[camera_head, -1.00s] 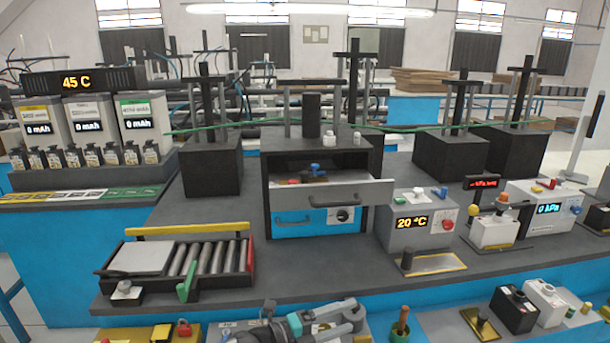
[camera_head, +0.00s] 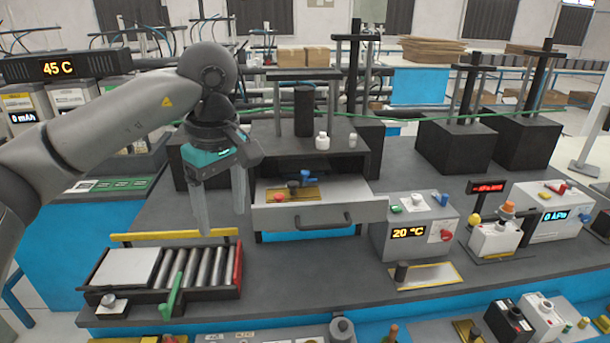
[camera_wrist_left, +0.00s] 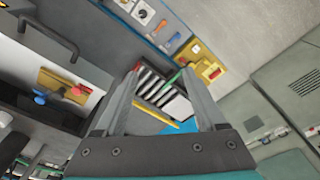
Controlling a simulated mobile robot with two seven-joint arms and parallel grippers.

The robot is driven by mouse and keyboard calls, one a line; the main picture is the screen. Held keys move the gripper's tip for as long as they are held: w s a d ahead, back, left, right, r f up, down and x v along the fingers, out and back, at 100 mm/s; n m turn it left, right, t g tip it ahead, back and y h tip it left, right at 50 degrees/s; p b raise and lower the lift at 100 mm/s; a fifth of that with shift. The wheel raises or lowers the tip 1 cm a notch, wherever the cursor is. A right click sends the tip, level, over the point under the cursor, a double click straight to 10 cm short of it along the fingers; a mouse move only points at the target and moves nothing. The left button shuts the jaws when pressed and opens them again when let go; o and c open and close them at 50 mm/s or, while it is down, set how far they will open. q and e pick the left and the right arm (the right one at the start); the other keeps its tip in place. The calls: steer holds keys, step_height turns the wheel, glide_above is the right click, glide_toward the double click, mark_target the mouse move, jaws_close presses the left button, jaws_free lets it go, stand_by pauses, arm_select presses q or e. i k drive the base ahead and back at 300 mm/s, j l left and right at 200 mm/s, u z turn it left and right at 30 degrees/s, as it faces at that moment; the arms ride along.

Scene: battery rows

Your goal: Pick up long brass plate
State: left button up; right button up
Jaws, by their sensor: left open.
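A long brass plate (camera_head: 312,192) lies in the open grey drawer (camera_head: 322,215), with a blue valve-like part and a red knob on or beside it. The brass plate also shows at the left of the left wrist view (camera_wrist_left: 60,84), with the blue and red parts by it. My left gripper (camera_head: 221,221) is open and empty, fingers pointing down, in the air left of the drawer and above the roller tray's back edge. It is apart from the plate. In the left wrist view its two fingers (camera_wrist_left: 160,85) stand wide apart. My right gripper is not in view.
The roller tray (camera_head: 165,270) with a yellow bar (camera_head: 175,236) sits below my left gripper. A 20 °C box (camera_head: 415,232) stands right of the drawer, behind another brass-edged plate (camera_head: 425,277). White bottles (camera_head: 322,141) stand on the drawer cabinet. Bench in front of the drawer is clear.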

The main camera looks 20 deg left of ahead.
mark_target(294, 193)
steer(key=i, duration=1.1)
